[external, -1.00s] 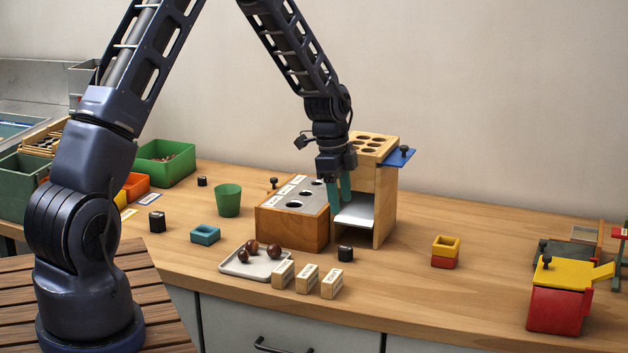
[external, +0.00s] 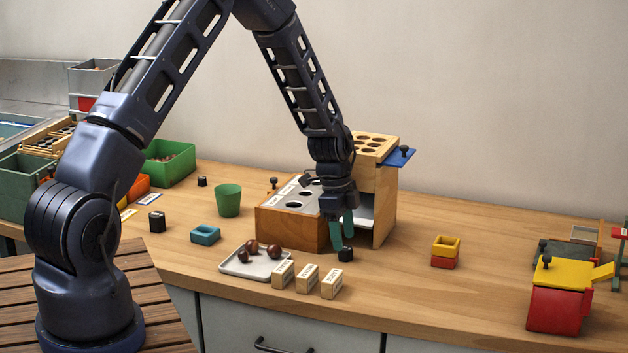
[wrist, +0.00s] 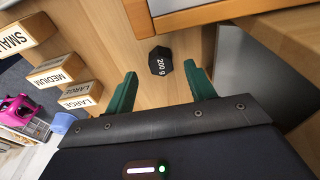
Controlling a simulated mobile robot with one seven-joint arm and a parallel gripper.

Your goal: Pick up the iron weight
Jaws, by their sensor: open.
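The iron weight is a small black block (external: 345,255) on the wooden table, in front of the wooden box with round holes. In the wrist view the weight (wrist: 160,61) is dark, many-sided and marked "200 g". My gripper (external: 343,243) has green fingers and is open just above the weight. In the wrist view the weight lies beyond and between the two fingertips (wrist: 160,73), apart from both. Nothing is held.
Wooden blocks (external: 307,278) marked SMALL, MEDIUM and LARGE stand left of the weight. The wooden box (external: 290,232) and the tall holed stand (external: 385,205) are close behind. A tray (external: 240,265) holds brown chestnuts. Table to the right is clear up to stacked yellow and red boxes (external: 445,250).

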